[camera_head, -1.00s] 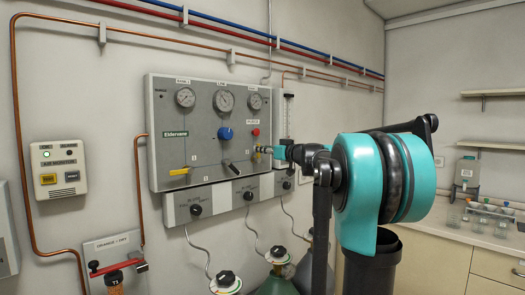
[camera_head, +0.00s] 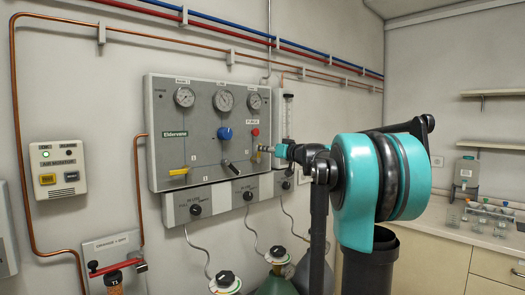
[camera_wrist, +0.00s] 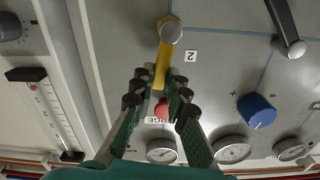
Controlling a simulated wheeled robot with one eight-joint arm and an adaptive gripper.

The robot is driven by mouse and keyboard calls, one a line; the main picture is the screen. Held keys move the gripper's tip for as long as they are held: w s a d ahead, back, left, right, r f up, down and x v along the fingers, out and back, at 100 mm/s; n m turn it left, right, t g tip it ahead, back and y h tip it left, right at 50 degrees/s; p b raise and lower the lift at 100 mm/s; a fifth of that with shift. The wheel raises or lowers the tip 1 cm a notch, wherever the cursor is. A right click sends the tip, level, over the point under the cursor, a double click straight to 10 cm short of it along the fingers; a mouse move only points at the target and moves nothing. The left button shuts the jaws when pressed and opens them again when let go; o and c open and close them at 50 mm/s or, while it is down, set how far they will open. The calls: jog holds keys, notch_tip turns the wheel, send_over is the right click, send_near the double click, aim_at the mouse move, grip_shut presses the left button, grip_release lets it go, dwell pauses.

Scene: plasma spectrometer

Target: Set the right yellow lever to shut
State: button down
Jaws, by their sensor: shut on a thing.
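The right yellow lever (camera_wrist: 163,62) runs down the wrist picture from its silver round knob, near a "2" label. My gripper (camera_wrist: 160,88) is shut on this lever, with the dark finger pads on both sides of it. In the head view the lever (camera_head: 263,148) is a small yellow bit at the panel's right, partly hidden by my gripper (camera_head: 277,150). Another yellow lever (camera_head: 179,171) lies nearly level at the panel's lower left. A black-handled lever (camera_head: 231,167) slants between them and also shows in the wrist view (camera_wrist: 282,20).
The grey panel (camera_head: 165,110) carries several gauges, a blue knob (camera_head: 225,133) and a red button (camera_head: 255,132). In the wrist view the red button (camera_wrist: 161,110) sits between my fingers. A flow tube (camera_head: 288,113) stands close beside the panel. Gas cylinders (camera_head: 277,280) stand below.

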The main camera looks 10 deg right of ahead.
jog(key=shift+w+d+f+m, duration=0.4)
jog(key=shift+d+f+m, duration=0.3)
jog(key=shift+m, duration=1.95)
jog(key=shift+w+d+f+m, duration=0.4)
jog(key=shift+f+m, duration=0.55)
jog(key=shift+m, duration=1.65)
jog(key=shift+w+d+f+m, duration=0.35)
jog(key=shift+d+f+m, duration=0.4)
jog(key=shift+m, duration=1.9)
jog(key=shift+a+f, duration=0.1)
jog(key=c, duration=1.5)
grip_release()
jog(key=v, duration=1.2)
